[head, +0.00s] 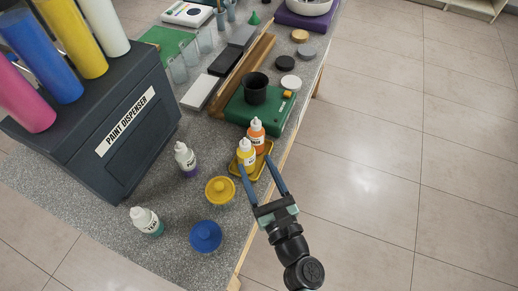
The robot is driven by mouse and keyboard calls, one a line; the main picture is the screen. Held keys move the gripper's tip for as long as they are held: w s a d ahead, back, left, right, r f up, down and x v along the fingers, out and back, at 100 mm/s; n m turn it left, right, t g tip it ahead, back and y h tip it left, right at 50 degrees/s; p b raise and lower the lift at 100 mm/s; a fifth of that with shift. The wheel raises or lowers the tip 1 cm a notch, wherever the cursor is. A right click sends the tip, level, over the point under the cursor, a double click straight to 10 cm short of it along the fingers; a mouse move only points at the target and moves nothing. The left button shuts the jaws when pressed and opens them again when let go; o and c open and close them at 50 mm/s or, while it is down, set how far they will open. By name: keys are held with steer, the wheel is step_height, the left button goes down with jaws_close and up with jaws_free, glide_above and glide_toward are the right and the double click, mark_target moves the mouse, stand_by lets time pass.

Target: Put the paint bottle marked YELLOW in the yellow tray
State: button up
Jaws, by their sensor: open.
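The yellow paint bottle (246,153) has a white cap and a label too small to read surely. It stands upright at the left part of the yellow tray (262,167), seemingly on it. An orange paint bottle (257,131) with a white cap stands just behind it, at the tray's far side; its base is partly hidden. My gripper (254,162) reaches in from the front right, its two blue fingers spread apart over the tray. The left fingertip is close to the yellow bottle; I cannot tell if they touch. Nothing is held between the fingers.
The paint dispenser (105,125) fills the far left. A green case with a black cup (255,89) stands behind. The table edge runs close right.

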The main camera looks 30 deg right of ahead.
steer(key=shift+s, duration=0.4)
steer(key=w+a+r+n+t+y, duration=0.15)
steer(key=w+a+r+n, duration=0.25)
steer(key=r+n, duration=0.55)
steer(key=w+a+r+n+y, duration=0.35)
steer(key=r+n, duration=0.45)
steer(key=r, duration=0.3)
steer(key=w+a+r+n+t+y, duration=0.15)
steer(key=w+a+r+n, duration=0.25)
steer(key=r+n, duration=0.5)
steer(key=s+a+r+n+t+h, duration=0.1)
steer(key=s+r+n+t, duration=0.1)
steer(key=r, duration=0.7)
steer(key=s+a+r+n+t+h, duration=0.1)
steer(key=s+a+r+n+t, duration=0.1)
steer(key=s+r+n, duration=0.3)
steer(key=s+a+r+n+t+h, duration=0.1)
steer(key=s+r+n, duration=0.3)
steer(key=r, duration=0.9)
steer(key=shift+s+a+r+t+h, duration=0.35)
steer(key=shift+s+t+h, duration=0.1)
steer(key=shift+s+t, duration=0.3)
